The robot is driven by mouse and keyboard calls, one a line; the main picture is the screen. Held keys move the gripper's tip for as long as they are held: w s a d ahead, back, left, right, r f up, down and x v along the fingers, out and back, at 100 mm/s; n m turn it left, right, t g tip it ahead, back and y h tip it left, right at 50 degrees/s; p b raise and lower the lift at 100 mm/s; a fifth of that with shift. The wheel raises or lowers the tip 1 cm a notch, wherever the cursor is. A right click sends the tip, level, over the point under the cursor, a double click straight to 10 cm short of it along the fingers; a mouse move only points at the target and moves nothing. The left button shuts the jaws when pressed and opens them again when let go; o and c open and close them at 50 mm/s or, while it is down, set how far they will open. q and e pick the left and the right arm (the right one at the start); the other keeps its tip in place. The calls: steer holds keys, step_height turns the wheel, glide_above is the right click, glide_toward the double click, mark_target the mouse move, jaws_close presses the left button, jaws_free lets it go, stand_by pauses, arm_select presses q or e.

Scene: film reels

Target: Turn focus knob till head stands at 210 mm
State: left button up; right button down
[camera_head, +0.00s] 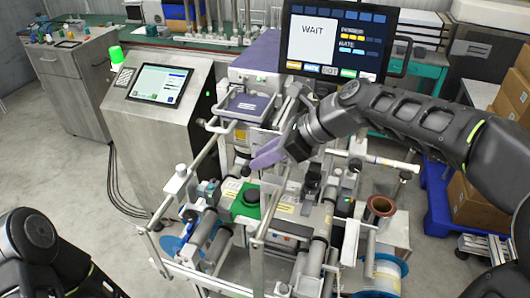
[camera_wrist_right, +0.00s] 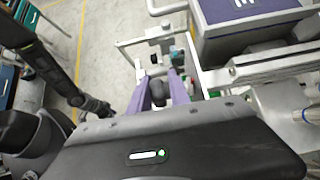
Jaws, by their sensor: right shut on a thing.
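My right gripper (camera_head: 252,166) reaches in from the right over the machine, its purple fingers pointing left and down. In the right wrist view the two fingers (camera_wrist_right: 162,88) are closed around a small dark knob (camera_wrist_right: 158,92). The knob's contact and any marking on it are too small to read. The purple-topped head (camera_head: 248,104) stands on the machine just above and left of the fingers; a purple housing also shows in the wrist view (camera_wrist_right: 235,12). No millimetre scale is readable. Only dark links of my left arm show at the lower left; its gripper is out of frame.
A monitor (camera_head: 330,42) reading "WAIT" stands behind my right arm. A steel console (camera_head: 160,110) with a screen and a lit green lamp (camera_head: 116,53) stands left. Metal rails (camera_head: 200,165) surround the machine. A blue-rimmed reel (camera_head: 385,275) is at front right. Grey floor at left is clear.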

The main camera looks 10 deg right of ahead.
steer(key=h, duration=0.1)
steer(key=g+h, duration=0.1)
steer(key=a+h, duration=0.1)
steer(key=shift+r+g, duration=0.25)
steer(key=shift+g, duration=0.15)
steer(key=shift+f+g+h, duration=0.1)
steer(key=shift+g+h, duration=0.6)
steer(key=shift+h, duration=0.3)
steer(key=shift+d, duration=0.1)
steer(key=c, duration=1.6)
jaws_free()
steer(key=shift+c, duration=0.2)
steer(key=shift+o, duration=1.3)
steer(key=shift+s, duration=0.2)
steer(key=shift+w, duration=0.1)
steer(key=shift+f, duration=0.1)
steer(key=shift+d, duration=0.15)
